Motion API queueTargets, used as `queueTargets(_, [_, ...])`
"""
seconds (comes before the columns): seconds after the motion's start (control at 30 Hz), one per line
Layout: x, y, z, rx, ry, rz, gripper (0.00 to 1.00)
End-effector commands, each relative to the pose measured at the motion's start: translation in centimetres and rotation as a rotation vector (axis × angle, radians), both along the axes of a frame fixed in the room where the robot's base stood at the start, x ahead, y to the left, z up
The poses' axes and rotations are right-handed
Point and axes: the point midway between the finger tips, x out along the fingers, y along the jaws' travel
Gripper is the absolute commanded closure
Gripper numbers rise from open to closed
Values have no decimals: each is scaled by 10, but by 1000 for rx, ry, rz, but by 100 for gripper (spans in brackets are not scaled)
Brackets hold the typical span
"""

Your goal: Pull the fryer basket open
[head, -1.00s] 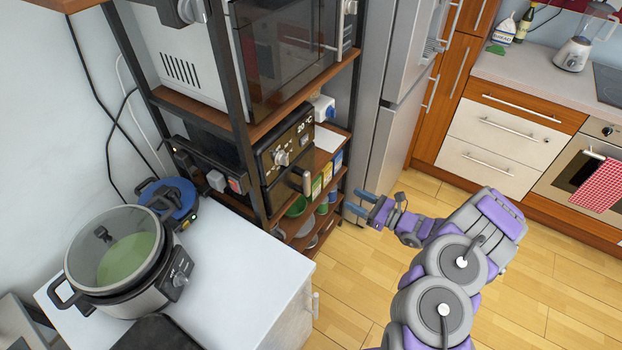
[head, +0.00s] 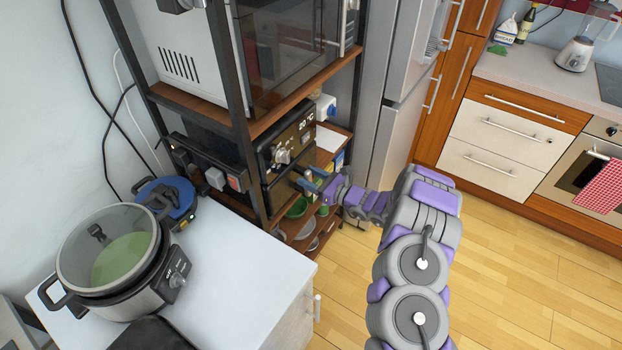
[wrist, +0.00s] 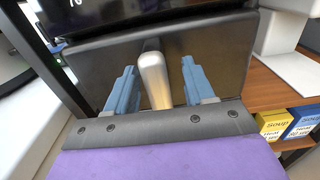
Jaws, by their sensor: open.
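The black air fryer (head: 288,143) with its dial stands on the middle shelf of the rack. Its basket front (wrist: 215,55) fills much of the wrist view and looks closed. The basket's pale rounded handle (wrist: 154,80) sticks out toward the wrist camera. My gripper (head: 312,179) is at the basket front in the head view. In the wrist view my gripper (wrist: 160,88) is open, with one blue finger on each side of the handle and visible gaps between. In the head view the handle is mostly hidden by the fingers.
Rack posts (head: 232,110) stand left of the fryer. Soup boxes (wrist: 285,122) are on the shelf to the right. A white counter (head: 235,250) with a multicooker (head: 115,255) is at left. The fridge (head: 385,120) is behind my arm; open floor lies right.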

Motion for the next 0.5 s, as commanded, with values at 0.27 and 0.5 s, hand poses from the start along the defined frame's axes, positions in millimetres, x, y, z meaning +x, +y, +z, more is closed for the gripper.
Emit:
queueTargets(0.27, [2, -2, 1, 7, 1, 0, 47])
queueTargets(0.5, [1, -5, 1, 11, 1, 0, 64])
